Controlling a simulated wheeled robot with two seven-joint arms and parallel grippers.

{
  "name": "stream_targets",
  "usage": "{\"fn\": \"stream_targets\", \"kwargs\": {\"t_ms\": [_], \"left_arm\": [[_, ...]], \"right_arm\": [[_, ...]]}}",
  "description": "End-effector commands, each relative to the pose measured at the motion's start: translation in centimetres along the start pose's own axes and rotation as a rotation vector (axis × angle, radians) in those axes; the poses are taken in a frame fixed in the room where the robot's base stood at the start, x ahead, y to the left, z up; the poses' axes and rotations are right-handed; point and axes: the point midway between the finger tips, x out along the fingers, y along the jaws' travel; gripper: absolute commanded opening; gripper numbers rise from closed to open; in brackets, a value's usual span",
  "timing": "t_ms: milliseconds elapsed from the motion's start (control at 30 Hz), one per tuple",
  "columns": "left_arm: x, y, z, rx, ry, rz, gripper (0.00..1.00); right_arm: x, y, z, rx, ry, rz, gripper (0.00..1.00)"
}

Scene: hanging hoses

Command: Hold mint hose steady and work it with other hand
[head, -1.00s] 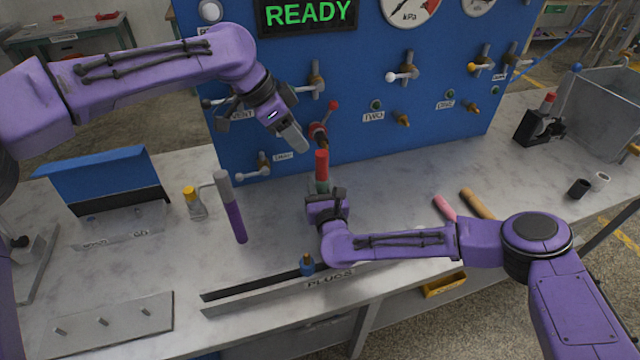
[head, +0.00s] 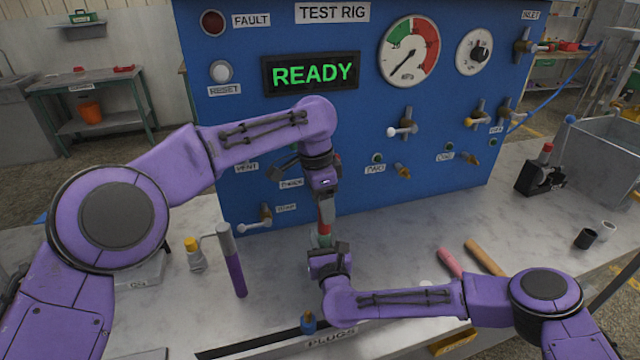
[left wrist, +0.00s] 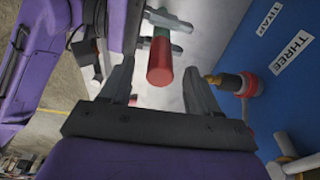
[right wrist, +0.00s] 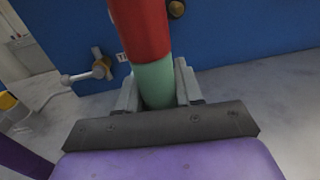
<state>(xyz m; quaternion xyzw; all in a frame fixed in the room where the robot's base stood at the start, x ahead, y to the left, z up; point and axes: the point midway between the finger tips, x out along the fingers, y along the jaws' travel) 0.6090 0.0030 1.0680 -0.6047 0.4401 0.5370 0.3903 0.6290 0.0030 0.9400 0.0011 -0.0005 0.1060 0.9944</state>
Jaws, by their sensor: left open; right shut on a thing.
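The mint hose (head: 323,240) stands roughly upright in front of the blue panel, with a red end piece (left wrist: 160,64) on top. My right gripper (right wrist: 158,88) is shut on the mint part (right wrist: 153,78), just below the red piece. My left gripper (left wrist: 158,80) is open. Its fingers point at the red end from above, one on each side of it in the left wrist view. In the head view the left gripper (head: 325,198) hides part of the red piece. I cannot tell whether the fingers touch it.
The blue test rig (head: 225,130) stands behind, with valves and a green READY display (head: 312,74). A purple hose (head: 236,273) hangs left of my right gripper. Pink (head: 450,262) and tan (head: 484,257) hoses lie to the right. The plugs tray (head: 331,340) is in front.

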Motion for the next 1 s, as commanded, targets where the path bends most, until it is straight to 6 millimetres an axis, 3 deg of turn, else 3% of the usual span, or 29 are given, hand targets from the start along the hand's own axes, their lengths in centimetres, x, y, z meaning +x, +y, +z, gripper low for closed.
{"fn": "stream_targets", "kwargs": {"t_ms": [100, 300, 633, 667, 833, 1000], "left_arm": [[2.6, 0.0, 0.0, -0.001, 0.0, 0.002, 0.61], [5.3, 0.0, 0.0, 0.0, 0.001, 0.0, 0.61], [5.8, 0.0, 0.0, 0.0, 0.001, -0.001, 0.61], [5.8, 0.0, 0.0, 0.0, 0.001, -0.001, 0.55], [5.8, 0.0, 0.0, 0.0, 0.001, -0.001, 0.0], [5.8, -0.1, 0.0, 0.0, 0.002, -0.001, 0.0]], "right_arm": [[0.0, -0.1, 0.0, -0.001, 0.0, -0.001, 0.05], [0.0, -0.1, 0.0, -0.001, 0.0, -0.001, 0.05], [0.0, 0.0, 0.0, -0.001, 0.001, -0.001, 0.05], [0.0, 0.0, 0.0, -0.001, 0.001, -0.001, 0.05], [0.0, 0.0, 0.0, -0.001, 0.001, -0.001, 0.05], [0.0, 0.0, 0.0, -0.001, 0.001, -0.001, 0.05]]}}
